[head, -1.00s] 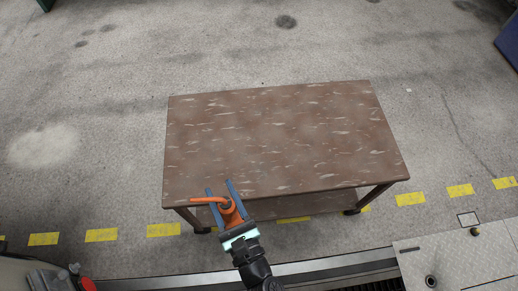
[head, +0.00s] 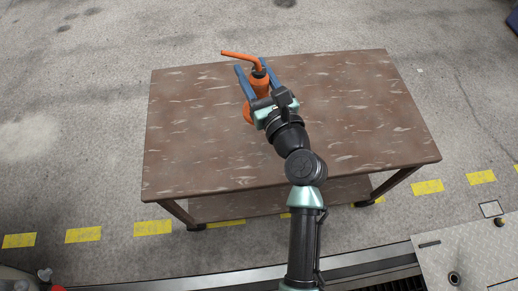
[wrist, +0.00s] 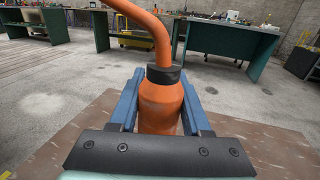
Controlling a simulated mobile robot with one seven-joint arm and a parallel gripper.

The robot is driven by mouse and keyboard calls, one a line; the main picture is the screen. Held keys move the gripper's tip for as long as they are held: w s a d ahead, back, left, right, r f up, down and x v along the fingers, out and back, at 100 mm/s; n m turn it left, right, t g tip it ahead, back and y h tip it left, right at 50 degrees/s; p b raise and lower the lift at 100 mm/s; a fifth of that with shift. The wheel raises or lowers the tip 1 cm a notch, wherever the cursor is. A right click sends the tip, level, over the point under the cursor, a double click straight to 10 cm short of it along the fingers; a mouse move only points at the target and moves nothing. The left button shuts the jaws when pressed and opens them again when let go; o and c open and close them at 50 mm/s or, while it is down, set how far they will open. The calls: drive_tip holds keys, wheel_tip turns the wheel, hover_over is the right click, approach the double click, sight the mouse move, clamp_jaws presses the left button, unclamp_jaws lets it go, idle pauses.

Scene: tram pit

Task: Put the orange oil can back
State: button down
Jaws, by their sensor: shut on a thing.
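The orange oil can (head: 261,84) has a dark collar and a bent orange spout that points left in the head view. My gripper (head: 254,68) is shut on it, with one blue finger on each side of its body. In the wrist view the can (wrist: 160,105) stands upright between the fingers (wrist: 160,92). The can is over the far middle part of the brown table top (head: 190,140). I cannot tell whether its base touches the top, since my gripper hides part of it.
The rest of the table top is bare. Concrete floor surrounds the table, with yellow dashes (head: 153,228) along its near side. A metal plate (head: 470,255) lies at the lower right. In the wrist view, green workbenches (wrist: 215,40) stand far off.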

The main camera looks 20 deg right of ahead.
wheel_tip(320, 180, down, 18)
drive_tip(key=b, duration=1.1)
drive_tip(key=shift+r, duration=0.2)
drive_tip(key=shift+f, duration=0.1)
drive_tip(key=shift+c, duration=1.8)
unclamp_jaws()
drive_tip(key=shift+f+b, duration=0.15)
drive_tip(key=shift+b, duration=0.15)
drive_tip(key=s+p, duration=0.2)
drive_tip(key=s, duration=1.1)
drive_tip(key=shift+a+r, duration=0.2)
drive_tip(key=shift+r, duration=0.15)
